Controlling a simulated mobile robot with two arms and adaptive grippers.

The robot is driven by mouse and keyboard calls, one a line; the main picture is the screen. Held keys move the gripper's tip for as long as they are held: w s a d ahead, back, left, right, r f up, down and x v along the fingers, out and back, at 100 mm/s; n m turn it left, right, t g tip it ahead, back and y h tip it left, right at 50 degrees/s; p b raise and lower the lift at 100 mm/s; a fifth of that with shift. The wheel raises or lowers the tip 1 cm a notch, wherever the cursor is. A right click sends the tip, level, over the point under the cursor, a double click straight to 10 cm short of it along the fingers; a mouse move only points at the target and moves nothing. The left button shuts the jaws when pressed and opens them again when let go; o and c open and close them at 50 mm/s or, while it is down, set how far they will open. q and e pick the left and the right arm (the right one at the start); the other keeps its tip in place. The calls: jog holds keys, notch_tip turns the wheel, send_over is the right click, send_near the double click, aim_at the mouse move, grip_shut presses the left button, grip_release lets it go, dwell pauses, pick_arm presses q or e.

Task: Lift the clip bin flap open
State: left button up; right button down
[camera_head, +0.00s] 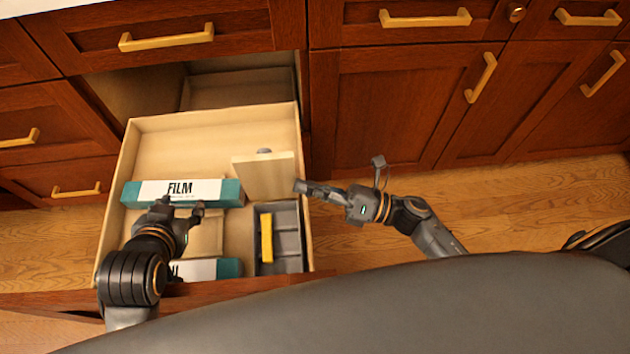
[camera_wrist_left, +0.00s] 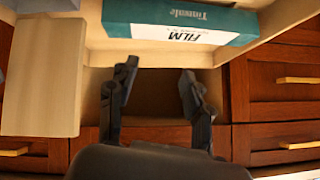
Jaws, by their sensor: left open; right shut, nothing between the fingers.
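A light wood flap (camera_head: 272,178) stands raised and tilted at the right side of the open drawer, with a small grey knob (camera_head: 264,151) at its upper edge. In front of it is a grey bin (camera_head: 289,249) with a yellow piece (camera_head: 267,238) inside. The pale panel (camera_wrist_left: 42,78) at the left of the left wrist view looks like the same flap. My right gripper (camera_head: 300,186) is shut and empty by the flap's right edge; I cannot tell if it touches. My left gripper (camera_head: 182,204) is open and empty above the drawer, left of the flap.
A teal and white film box (camera_head: 222,190) lies across the drawer (camera_head: 207,121), and shows in the left wrist view (camera_wrist_left: 180,20). A second box (camera_head: 213,268) lies nearer me, partly hidden. Cabinets with brass handles stand behind. The floor (camera_head: 520,205) at right is clear.

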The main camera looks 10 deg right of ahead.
jog(key=v, duration=0.8)
jog(key=shift+d, duration=0.2)
jog(key=shift+s, duration=0.1)
